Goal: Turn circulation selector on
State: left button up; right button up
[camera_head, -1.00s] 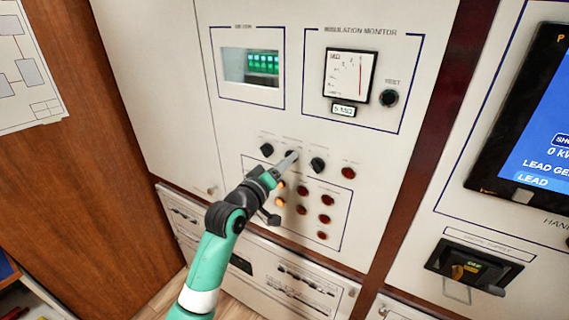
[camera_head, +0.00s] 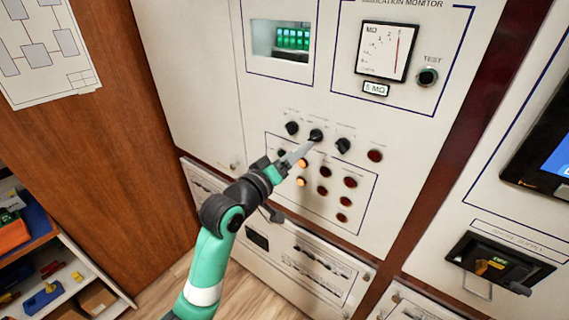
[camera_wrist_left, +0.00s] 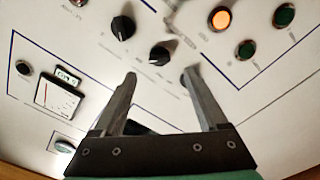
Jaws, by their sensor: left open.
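Three black rotary knobs sit in a row on the white panel: left knob (camera_head: 292,128), middle knob (camera_head: 316,136) and right knob (camera_head: 343,146). Their labels are too small to read, so I cannot tell which is the circulation selector. My left gripper (camera_head: 306,149) points at the middle knob, its tips just below it. In the left wrist view my left gripper (camera_wrist_left: 160,73) is open, with the middle knob (camera_wrist_left: 160,54) just beyond the gap between the fingertips. A neighbouring knob (camera_wrist_left: 123,27) stands clear; another is partly hidden by a finger. My right gripper is out of view.
A red lamp (camera_head: 375,156) ends the knob row. Lit orange lamps (camera_head: 302,163) and several red lamps sit below. Above are a meter (camera_head: 384,50) and a test button (camera_head: 427,77). A shelf with tools (camera_head: 50,290) stands at lower left.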

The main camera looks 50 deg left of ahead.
pick_arm(q)
jog(key=p+v, duration=0.2)
jog(key=v, duration=0.3)
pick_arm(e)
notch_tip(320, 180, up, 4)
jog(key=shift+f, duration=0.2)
pick_arm(q)
jog(key=shift+w+d, duration=0.1)
